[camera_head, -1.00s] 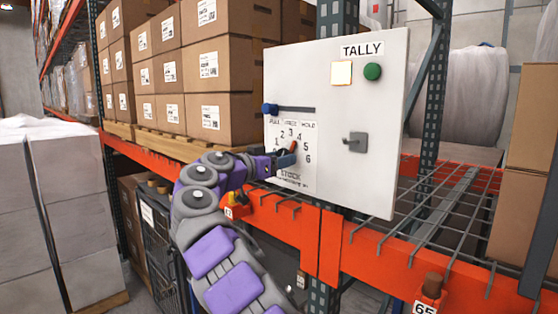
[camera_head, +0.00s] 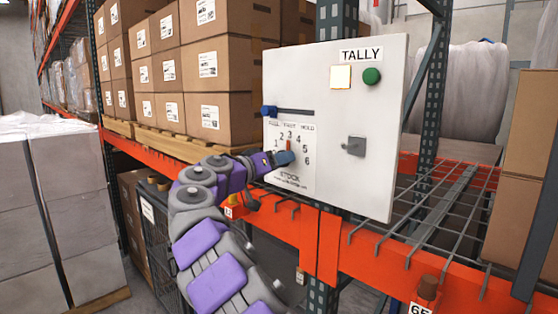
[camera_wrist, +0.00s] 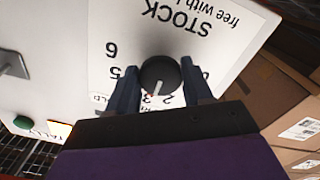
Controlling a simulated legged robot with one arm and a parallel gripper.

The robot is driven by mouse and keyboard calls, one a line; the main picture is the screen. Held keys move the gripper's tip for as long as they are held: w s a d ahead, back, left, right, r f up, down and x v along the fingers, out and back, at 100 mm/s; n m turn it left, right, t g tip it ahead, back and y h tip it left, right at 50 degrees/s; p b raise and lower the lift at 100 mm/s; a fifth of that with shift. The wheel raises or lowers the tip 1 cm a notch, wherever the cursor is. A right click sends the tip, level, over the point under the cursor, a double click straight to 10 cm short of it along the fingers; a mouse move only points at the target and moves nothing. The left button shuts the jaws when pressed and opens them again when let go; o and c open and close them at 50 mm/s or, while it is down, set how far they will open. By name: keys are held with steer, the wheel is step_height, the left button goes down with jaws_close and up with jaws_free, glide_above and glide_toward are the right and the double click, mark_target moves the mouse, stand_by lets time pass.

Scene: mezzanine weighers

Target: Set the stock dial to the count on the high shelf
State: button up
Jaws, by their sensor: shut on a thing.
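The stock dial (camera_wrist: 160,75) is a dark round knob with a pale pointer, on a white plate marked 1 to 6 above the word STOCK. In the wrist view the pointer is directed close to the 3. In the head view its red pointer (camera_head: 289,146) stands nearly upright below the 3. My gripper (camera_head: 284,158) is at the dial; the wrist view shows its fingers on either side of the knob, shut on it. The dial's lower part is hidden by my gripper in the head view. No count on a high shelf can be made out.
The white TALLY panel (camera_head: 380,180) also has a blue slider knob (camera_head: 268,111) at its slot's left end, a lit square (camera_head: 341,77), a green button (camera_head: 372,76) and a grey latch (camera_head: 354,146). An orange beam (camera_head: 375,262) and wire decking lie below. Stacked cartons (camera_head: 210,90) stand behind left.

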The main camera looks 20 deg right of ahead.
steer(key=shift+f, duration=0.1)
stand_by(0.3)
steer(key=o, duration=1)
steer(key=shift+w+a, duration=0.15)
steer(key=shift+w, duration=0.05)
steer(key=shift+s, duration=0.1)
steer(key=b+v, duration=0.2)
steer(key=v, duration=1.5)
steer(key=shift+a, duration=0.25)
steer(key=shift+d, duration=0.1)
